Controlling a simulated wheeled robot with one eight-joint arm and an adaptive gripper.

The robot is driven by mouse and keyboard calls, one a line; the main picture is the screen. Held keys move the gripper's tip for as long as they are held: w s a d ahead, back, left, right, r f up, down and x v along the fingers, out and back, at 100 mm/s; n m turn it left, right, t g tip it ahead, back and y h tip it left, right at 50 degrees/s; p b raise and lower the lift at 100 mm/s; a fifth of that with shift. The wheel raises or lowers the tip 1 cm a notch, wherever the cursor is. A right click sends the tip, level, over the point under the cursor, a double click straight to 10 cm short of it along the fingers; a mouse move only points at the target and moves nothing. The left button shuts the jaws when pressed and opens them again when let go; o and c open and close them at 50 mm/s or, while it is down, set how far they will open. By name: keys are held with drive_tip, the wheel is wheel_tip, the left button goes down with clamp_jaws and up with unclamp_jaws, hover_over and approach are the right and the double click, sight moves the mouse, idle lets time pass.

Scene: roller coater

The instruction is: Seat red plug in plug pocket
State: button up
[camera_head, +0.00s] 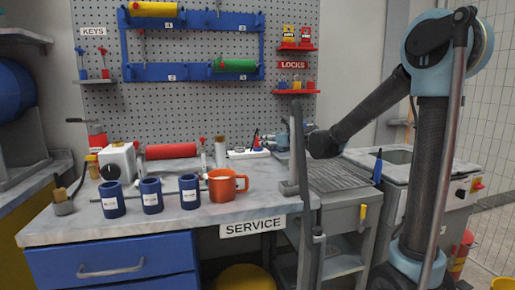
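A small red piece, possibly the red plug (256,140), stands at the back of the service bench, just above a white block or strip (246,153). It is too small to make out its shape. I cannot tell which part is the plug pocket. My black arm reaches in from the right and down to the bench's right end. Its dark end (322,144) is beside an upright grey post. Small blue and dark parts show between the post and the red piece. I cannot tell whether they are my gripper, and its fingers cannot be made out.
An orange mug (226,185) and three blue cups (152,195) stand along the front of the bench (180,219). A red roller (171,151) lies behind them. The grey post (299,155) rises at the right end. A ridged grey tray (345,176) and a sink (393,157) lie further right.

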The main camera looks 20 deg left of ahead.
drive_tip(key=shift+x, duration=4.35)
drive_tip(key=shift+r, duration=0.15)
drive_tip(key=c, duration=1.2)
